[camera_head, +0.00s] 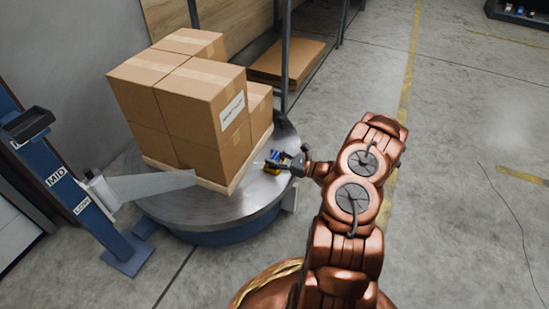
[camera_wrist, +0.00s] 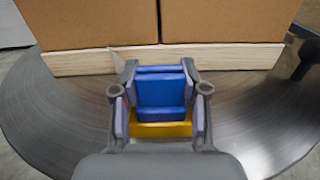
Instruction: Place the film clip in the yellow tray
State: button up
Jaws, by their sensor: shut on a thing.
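My gripper (camera_head: 285,165) is over the near right part of the round turntable, just right of the boxes. It is shut on a small blue and yellow piece (camera_head: 275,157), which I take to be the film clip. In the wrist view, the blue body of the film clip (camera_wrist: 161,92) sits between the two fingers of my gripper (camera_wrist: 160,80), with a yellow part below it. The clip is close to the pallet edge; I cannot tell whether it touches anything. I cannot make out a yellow tray in either view.
Stacked cartons (camera_head: 195,100) stand on a pallet (camera_wrist: 90,61) on the metal turntable (camera_head: 220,208). A pale film sheet (camera_head: 150,185) runs from a blue mast (camera_head: 85,210) to the load. A dark holder (camera_head: 28,123) is on the mast. Floor at right is mostly clear.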

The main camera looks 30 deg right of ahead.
jog(key=o, duration=1.1)
